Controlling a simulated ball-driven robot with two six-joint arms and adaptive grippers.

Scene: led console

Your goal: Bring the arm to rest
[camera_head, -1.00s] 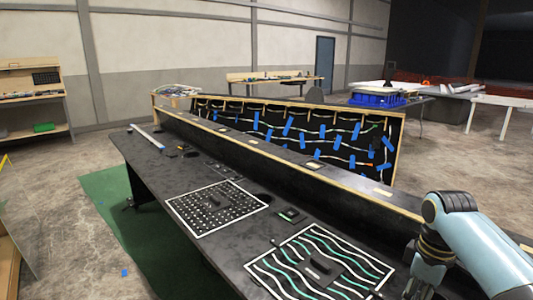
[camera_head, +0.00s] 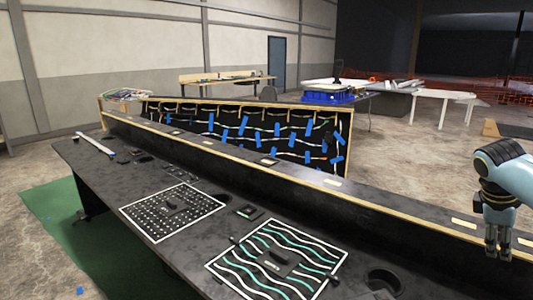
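My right gripper (camera_head: 498,240) hangs at the right edge of the view, fingers pointing down, at the end of my light blue and black arm. It appears over the right end of the console (camera_head: 110,181), near its wooden rail, and nothing shows in it. The fingers look close together, but they are too small to tell whether they are open or shut. My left gripper is out of view.
The console top carries a dotted panel (camera_head: 150,225), a panel of white and green wavy lines (camera_head: 240,262) and a round recess (camera_head: 384,279). A board with blue tape (camera_head: 228,129) stands behind. Concrete floor (camera_head: 425,175) lies open at the right.

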